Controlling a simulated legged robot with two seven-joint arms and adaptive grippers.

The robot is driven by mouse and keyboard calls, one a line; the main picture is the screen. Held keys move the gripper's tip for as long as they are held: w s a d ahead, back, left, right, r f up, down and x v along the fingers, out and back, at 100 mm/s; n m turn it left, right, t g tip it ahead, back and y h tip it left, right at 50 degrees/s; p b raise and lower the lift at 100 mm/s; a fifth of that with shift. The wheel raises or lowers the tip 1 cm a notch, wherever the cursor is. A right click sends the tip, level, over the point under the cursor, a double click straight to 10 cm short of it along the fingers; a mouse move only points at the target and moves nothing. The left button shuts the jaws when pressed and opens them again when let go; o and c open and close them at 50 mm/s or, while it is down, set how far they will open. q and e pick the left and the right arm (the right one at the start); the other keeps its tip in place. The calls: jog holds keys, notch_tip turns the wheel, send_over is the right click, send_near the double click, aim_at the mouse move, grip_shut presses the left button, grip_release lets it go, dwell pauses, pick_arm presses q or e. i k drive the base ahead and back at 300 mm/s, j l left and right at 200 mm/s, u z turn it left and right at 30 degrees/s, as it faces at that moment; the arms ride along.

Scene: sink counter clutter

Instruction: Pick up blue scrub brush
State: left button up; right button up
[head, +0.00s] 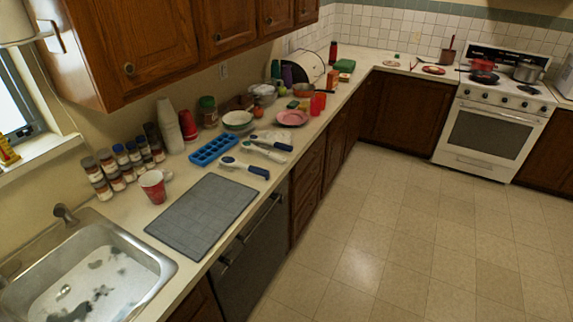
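A second white tool with a darker blue handle (283,147) lies a little farther back, among other pale utensils. Both lie flat and are uncovered. I cannot tell for sure at this size which one is the scrub brush. Neither of my grippers is in view.
A grey mat (203,216) lies between the sink (75,285) and the tools. A blue ice tray (213,149), a red cup (153,187) and several spice jars (104,188) stand nearby. Upper cabinets (135,50) overhang the counter. The tiled floor (400,220) is clear.

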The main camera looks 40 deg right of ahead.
aim_at(226, 160)
jog(key=z, duration=1.1)
jog(key=u, duration=1.45)
jog(key=z, duration=1.45)
jog(key=i+l+z, duration=0.1)
jog(key=i+l, duration=0.05)
